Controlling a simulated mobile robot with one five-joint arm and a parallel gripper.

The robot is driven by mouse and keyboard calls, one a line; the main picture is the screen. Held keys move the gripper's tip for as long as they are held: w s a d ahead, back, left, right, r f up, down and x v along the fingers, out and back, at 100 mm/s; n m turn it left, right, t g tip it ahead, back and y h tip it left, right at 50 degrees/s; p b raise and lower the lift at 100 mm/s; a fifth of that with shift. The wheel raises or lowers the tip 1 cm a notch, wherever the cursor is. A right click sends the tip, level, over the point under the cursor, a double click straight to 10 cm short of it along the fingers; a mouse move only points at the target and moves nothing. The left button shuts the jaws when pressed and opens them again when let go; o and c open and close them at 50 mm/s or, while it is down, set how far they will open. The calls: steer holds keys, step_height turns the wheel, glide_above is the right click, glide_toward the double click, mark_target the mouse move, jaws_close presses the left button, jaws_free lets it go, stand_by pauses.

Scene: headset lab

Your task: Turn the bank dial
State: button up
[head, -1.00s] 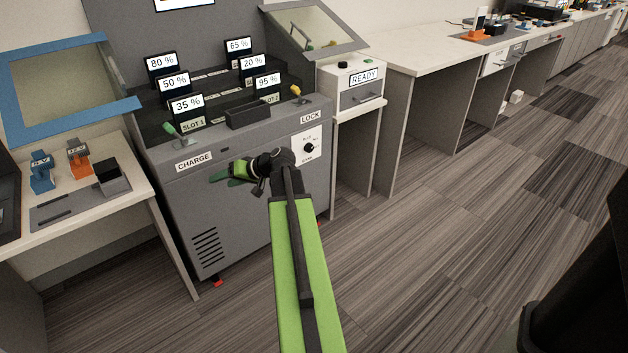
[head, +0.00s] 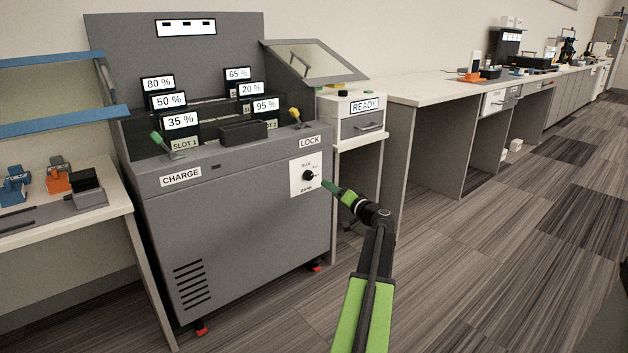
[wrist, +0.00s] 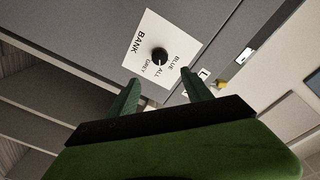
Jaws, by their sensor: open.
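The bank dial (head: 308,175) is a small black knob on a white plate on the front of the grey charging cabinet (head: 240,210), below the LOCK label. In the wrist view the dial (wrist: 159,55) sits on its white plate with the words BANK, BLUE, ALL and GREY around it. My gripper (head: 326,185) is just right of the dial in the head view, pointing at it. In the wrist view its two green fingers (wrist: 160,90) are spread apart with nothing between them, and the dial lies beyond the tips, roughly between them. I cannot tell the exact gap.
A green lever (head: 158,140) and a yellow lever (head: 295,114) stand on the cabinet top near the CHARGE and LOCK labels. A white drawer unit marked READY (head: 362,120) stands to the right. The floor in front is clear.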

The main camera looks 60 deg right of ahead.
mark_target(310, 176)
steer(key=x, duration=1.2)
steer(key=shift+w, duration=0.2)
